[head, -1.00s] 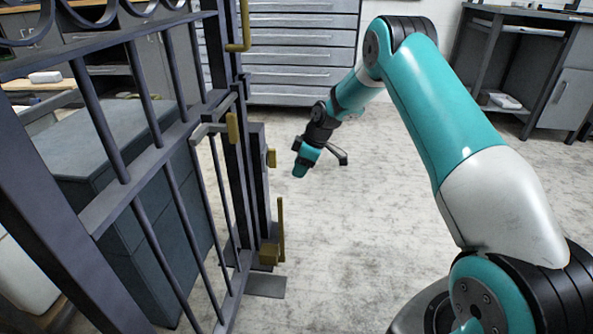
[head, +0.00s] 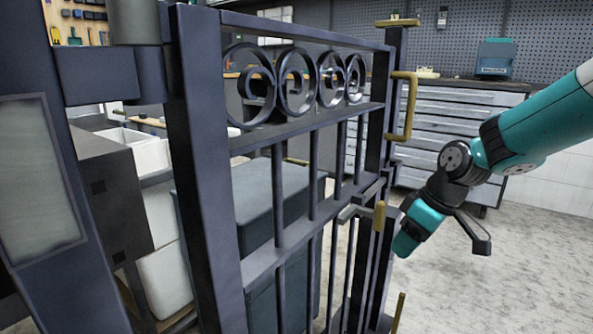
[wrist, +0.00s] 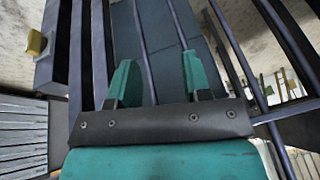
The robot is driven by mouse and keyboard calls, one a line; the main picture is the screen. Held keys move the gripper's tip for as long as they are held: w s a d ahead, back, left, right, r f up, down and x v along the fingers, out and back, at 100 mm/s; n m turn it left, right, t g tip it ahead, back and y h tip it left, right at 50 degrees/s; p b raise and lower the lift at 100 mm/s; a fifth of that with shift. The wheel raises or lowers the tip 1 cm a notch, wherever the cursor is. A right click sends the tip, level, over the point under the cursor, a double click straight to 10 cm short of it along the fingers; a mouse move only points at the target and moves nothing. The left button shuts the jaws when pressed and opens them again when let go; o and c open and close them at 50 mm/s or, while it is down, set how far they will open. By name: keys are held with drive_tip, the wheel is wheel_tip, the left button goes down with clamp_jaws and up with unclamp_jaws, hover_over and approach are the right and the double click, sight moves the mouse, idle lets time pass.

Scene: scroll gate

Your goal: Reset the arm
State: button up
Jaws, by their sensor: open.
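The dark metal scroll gate (head: 262,262) stands across the middle of the head view, with a row of scrolls near its top. A brass pull handle (head: 410,105) and a lever latch with a brass tip (head: 379,216) sit at its right end. A brass rod (head: 398,312) shows low down. I cannot tell whether the gate is fully shut. My gripper (head: 405,242) hangs just right of the latch in the head view, pointing down. In the wrist view my gripper (wrist: 160,80) has its two green fingers apart with nothing held between them; gate bars (wrist: 98,60) lie beyond.
A dark teal cabinet (head: 255,215) stands behind the gate bars. A grey drawer unit (head: 455,105) stands against the back wall. A wide dark post (head: 65,220) fills the left. Pale floor (head: 530,240) is clear at the right.

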drive_tip(key=s+a+r+m+g, duration=0.1)
drive_tip(key=s+a+r, duration=0.1)
drive_tip(key=s, duration=0.7)
drive_tip(key=s+a+r, duration=0.3)
drive_tip(key=s, duration=0.6)
drive_tip(key=s+a+r+m+g, duration=0.1)
drive_tip(key=s+a+r, duration=0.1)
drive_tip(key=s, duration=0.7)
wheel_tip(320, 180, up, 38)
drive_tip(key=p, duration=3.8)
drive_tip(key=shift+p, duration=0.4)
drive_tip(key=shift+d, duration=0.15)
